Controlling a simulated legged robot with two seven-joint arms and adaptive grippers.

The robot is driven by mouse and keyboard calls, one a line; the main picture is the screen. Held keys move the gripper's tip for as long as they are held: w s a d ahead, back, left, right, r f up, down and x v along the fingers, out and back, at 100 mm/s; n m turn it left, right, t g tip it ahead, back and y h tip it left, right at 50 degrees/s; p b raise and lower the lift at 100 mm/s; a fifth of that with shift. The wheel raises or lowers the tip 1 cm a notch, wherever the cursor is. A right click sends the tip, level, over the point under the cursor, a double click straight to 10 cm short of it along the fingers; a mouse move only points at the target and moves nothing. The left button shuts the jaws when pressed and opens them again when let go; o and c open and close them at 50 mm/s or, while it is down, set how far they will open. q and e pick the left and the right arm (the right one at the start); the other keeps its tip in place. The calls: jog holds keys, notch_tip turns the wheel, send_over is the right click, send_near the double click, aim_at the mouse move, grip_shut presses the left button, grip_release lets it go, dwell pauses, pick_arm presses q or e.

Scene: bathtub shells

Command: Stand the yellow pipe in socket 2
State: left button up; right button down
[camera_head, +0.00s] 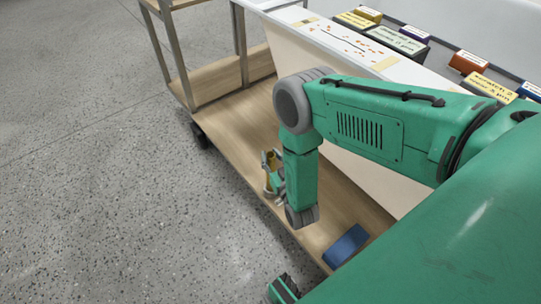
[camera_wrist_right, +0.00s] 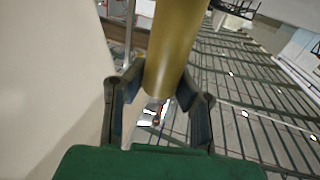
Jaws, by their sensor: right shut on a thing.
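My right gripper (camera_head: 273,172) is above the wooden lower shelf, beside the white tub wall. It is shut on the yellow pipe (camera_head: 267,164), which looks small and partly hidden by the fingers in the head view. In the right wrist view the yellow pipe (camera_wrist_right: 180,40) sits between the two fingers of the right gripper (camera_wrist_right: 160,90), running up out of the frame. No socket that I can identify as socket 2 is visible. My left gripper is not in view.
The wooden shelf (camera_head: 235,125) has metal posts at its far end and a dark wheel. A blue object (camera_head: 346,245) lies on its near part. The white tub (camera_head: 345,45) stands along the right with several labelled colored blocks (camera_head: 468,62) there. Speckled floor (camera_head: 90,170) is clear at left.

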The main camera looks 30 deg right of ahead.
jog(key=shift+f+b, duration=0.9)
jog(key=shift+f, duration=0.3)
jog(key=c, duration=1.3)
grip_release()
jog(key=shift+o, duration=0.2)
jog(key=s+a, duration=0.2)
jog(key=s, duration=0.9)
jog(key=shift+s+a, duration=0.15)
jog(key=shift+s, duration=0.25)
